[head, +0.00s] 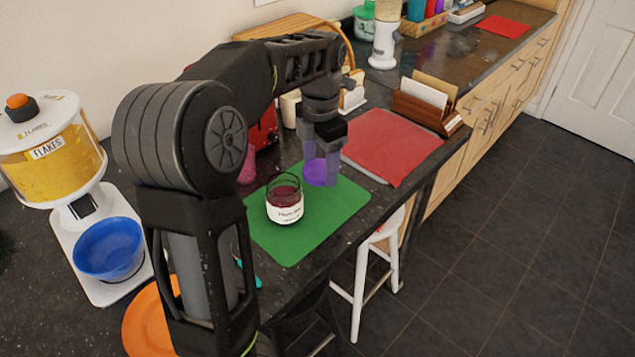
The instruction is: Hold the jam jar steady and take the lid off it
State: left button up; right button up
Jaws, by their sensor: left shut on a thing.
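The jam jar (285,203), glass with dark red jam and a white label, stands upright on the green mat (290,251). Its top shows no lid. My left gripper (321,172) points down just behind and to the right of the jar, shut on a purple round lid (316,173). The lid is apart from the jar, over the far part of the mat; I cannot tell whether it touches the mat. My right gripper is not in view.
A flakes dispenser (50,150) with a blue bowl (108,247) stands at left. An orange plate (142,322) lies at the front. A red mat (390,145) and a wooden letter holder (427,112) lie beyond. A white stool (362,270) stands below the counter's edge. The green mat's right part is clear.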

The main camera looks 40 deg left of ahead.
aim_at(320, 170)
pick_arm(q)
jog(key=shift+f, duration=0.35)
jog(key=shift+c, duration=0.2)
jog(key=shift+f, duration=1.9)
jog(key=shift+f, duration=0.15)
jog(key=o, duration=1.6)
